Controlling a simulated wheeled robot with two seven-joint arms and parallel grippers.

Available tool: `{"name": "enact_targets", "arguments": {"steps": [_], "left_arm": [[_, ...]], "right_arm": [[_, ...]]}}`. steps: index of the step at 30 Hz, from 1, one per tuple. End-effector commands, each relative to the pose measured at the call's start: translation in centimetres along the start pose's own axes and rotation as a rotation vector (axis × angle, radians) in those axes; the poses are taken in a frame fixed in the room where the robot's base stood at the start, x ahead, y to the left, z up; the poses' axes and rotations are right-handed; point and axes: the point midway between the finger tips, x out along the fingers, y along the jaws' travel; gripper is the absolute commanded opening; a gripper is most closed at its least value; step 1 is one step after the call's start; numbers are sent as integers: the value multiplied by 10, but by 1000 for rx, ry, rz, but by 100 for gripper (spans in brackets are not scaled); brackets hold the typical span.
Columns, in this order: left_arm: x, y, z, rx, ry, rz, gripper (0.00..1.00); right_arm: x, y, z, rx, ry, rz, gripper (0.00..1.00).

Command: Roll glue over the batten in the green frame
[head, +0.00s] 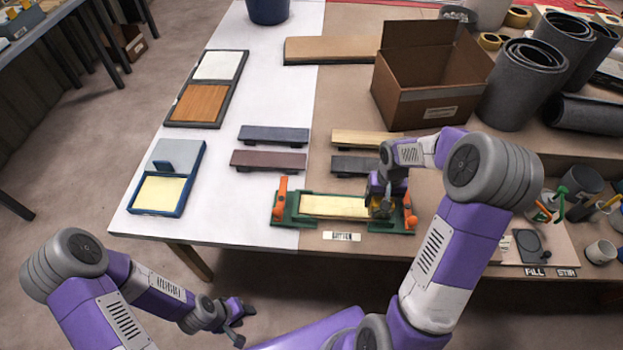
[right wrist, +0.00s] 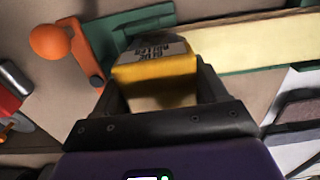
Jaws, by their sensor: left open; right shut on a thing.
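The green frame (head: 290,221) lies near the table's front edge, with an orange clamp at each end. A pale batten (head: 335,206) lies in it. My right gripper (head: 384,200) is over the batten's right end, shut on a yellow glue roller (right wrist: 155,75) whose label shows in the right wrist view. That view also shows the batten (right wrist: 245,42) and an orange clamp knob (right wrist: 50,42) close by. Whether the roller touches the batten is hidden. My left gripper (head: 236,315) is open and empty, low in front of the table.
A blue tray (head: 188,180) with a pale yellow area stands to the left. Several dark and wooden battens (head: 273,134) lie behind the frame. A cardboard box (head: 430,75) stands at the back right. Cups and tools crowd the right side.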

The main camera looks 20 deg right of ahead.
Motion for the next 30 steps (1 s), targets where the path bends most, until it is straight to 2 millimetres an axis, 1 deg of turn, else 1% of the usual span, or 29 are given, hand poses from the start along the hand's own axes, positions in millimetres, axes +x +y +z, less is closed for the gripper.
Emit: {"name": "enact_targets", "arguments": {"steps": [2, 5, 24, 30], "left_arm": [[-6, 2, 0, 0, 0, 0, 43], [-13, 5, 1, 0, 0, 0, 43], [-48, 18, 2, 0, 0, 0, 43], [-54, 20, 2, 0, 0, 0, 43]], "right_arm": [[-3, 0, 0, 0, -3, 1, 10], [-26, 0, -1, -1, 5, 0, 10], [-72, -4, -1, -7, 1, 0, 10], [-81, -4, -1, -8, 1, 0, 10]]}}
